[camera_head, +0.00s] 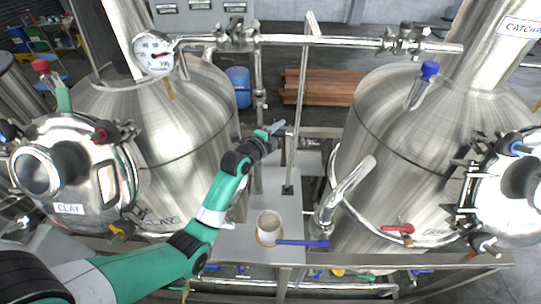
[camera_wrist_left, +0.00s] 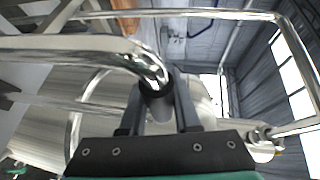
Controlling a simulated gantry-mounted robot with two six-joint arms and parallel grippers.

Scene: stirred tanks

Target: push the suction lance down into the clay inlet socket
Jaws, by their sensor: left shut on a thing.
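The suction lance (camera_head: 302,85) is a thin steel tube with a bent top, standing nearly upright and slightly tilted between the two tanks. My left gripper (camera_head: 278,128) comes in from the left beside it. In the left wrist view its fingers (camera_wrist_left: 160,112) are shut around a black sleeve (camera_wrist_left: 157,100) on a bent steel tube. The lance's lower end meets a small dark fitting (camera_head: 288,189) on the grey deck. I cannot tell whether this is the clay inlet socket, or how deep the lance sits. My right gripper is not in view.
The clay tank (camera_head: 160,130) stands left and another steel tank (camera_head: 400,130) right. A horizontal pipe (camera_head: 330,40) with a gauge (camera_head: 154,54) crosses above. A pale cup-like fitting (camera_head: 269,225), a blue-handled valve (camera_head: 302,243) and a bent pipe (camera_head: 347,188) lie near the deck.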

